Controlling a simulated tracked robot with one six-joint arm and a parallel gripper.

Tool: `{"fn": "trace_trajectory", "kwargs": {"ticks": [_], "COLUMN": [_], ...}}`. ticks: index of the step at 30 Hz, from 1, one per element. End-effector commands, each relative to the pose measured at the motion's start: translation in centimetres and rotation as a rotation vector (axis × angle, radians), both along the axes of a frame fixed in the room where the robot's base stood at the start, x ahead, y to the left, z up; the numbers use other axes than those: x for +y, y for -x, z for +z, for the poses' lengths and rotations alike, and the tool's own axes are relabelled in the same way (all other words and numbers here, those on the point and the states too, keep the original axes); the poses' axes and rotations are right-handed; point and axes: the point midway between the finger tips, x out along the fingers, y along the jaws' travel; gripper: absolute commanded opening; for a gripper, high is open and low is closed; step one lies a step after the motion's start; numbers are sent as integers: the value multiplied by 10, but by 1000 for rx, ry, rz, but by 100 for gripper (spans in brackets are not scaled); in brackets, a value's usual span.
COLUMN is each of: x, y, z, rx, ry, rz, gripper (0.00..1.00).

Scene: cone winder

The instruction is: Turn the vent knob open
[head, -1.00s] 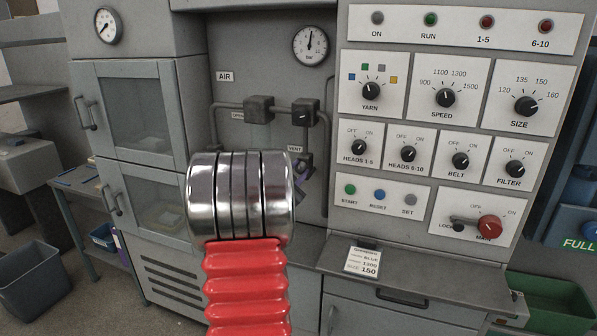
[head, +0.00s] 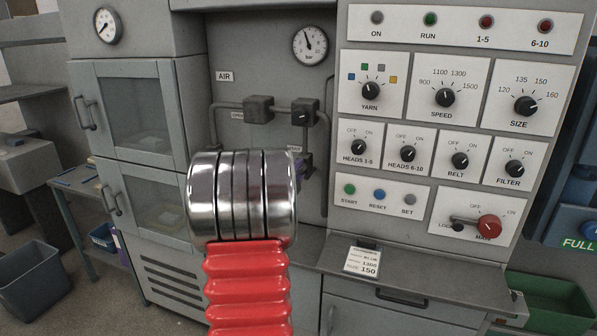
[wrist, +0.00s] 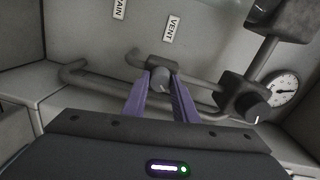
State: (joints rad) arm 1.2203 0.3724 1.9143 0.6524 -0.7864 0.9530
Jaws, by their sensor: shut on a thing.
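The vent knob (wrist: 160,78) is a small grey round knob on a pipe fitting, below the VENT label (wrist: 171,29) in the wrist view. My gripper (wrist: 159,84) has its two purple fingers on either side of the knob and is shut on it. In the head view my arm hides the knob and most of the gripper. The knob's exact angle is hard to read.
A second black knob (head: 300,117) sits on the pipework above. The pressure gauge (head: 310,45) has its needle slightly left of upright. The control panel (head: 420,110) stands to the right, and the cabinet (head: 135,110) to the left. A narrow ledge (head: 420,272) runs below the panel.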

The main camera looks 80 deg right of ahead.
Motion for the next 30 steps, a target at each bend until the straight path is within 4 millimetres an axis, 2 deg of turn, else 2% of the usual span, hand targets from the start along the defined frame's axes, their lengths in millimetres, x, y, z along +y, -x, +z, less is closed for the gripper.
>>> {"fn": "trace_trajectory", "kwargs": {"ticks": [1,14,15,23,30], "x": [1,1,1,0,1], "y": [3,4,4,2,1], "z": [-5,-6,-6,-4,-2], "rx": [-10,-26,-25,-24,-24], "ry": [-8,-8,-8,-4,-2], "rz": [-5,-6,-6,-4,-2], "gripper": [3,3,26,44,44]}}
